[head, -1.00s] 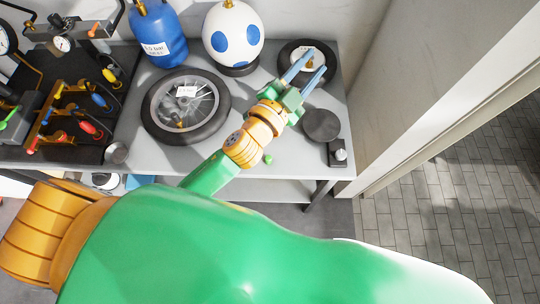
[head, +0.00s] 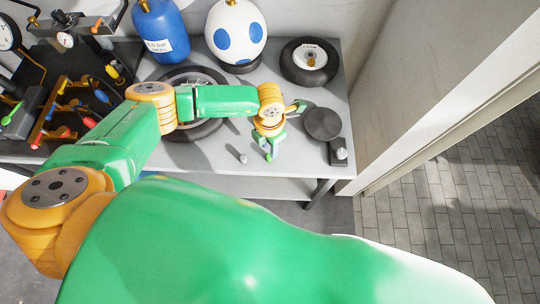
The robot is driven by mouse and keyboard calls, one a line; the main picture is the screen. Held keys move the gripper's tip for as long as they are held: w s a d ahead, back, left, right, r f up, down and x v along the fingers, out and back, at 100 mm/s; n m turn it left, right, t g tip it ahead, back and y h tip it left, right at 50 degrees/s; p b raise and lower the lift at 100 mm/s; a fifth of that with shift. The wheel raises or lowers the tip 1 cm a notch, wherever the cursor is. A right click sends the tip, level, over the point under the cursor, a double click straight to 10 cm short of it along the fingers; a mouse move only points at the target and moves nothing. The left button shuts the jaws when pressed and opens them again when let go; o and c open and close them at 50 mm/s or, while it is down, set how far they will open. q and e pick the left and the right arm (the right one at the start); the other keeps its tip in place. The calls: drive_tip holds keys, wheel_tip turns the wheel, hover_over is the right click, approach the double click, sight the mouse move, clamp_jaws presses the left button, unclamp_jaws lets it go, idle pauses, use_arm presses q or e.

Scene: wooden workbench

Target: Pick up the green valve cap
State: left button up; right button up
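The green valve cap (head: 268,157) is a small bright green piece near the front edge of the grey workbench (head: 215,160). My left gripper (head: 271,146) points down right over it, close to its back side. The orange wrist and green gripper body hide the fingers, so I cannot tell how far apart they are or whether they touch the cap. My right gripper is not in view.
A small grey cap (head: 243,158) stands just left of the gripper. A dark disc (head: 322,123) and a small dark block (head: 338,152) are to the right. A small wheel (head: 310,62), white ball-shaped tank (head: 236,32) and blue cylinder (head: 161,32) stand behind.

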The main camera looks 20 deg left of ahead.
sight(269, 154)
use_arm(q)
wheel_tip(269, 154, down, 6)
drive_tip(key=b, duration=0.4)
drive_tip(key=shift+r, duration=0.5)
clamp_jaws()
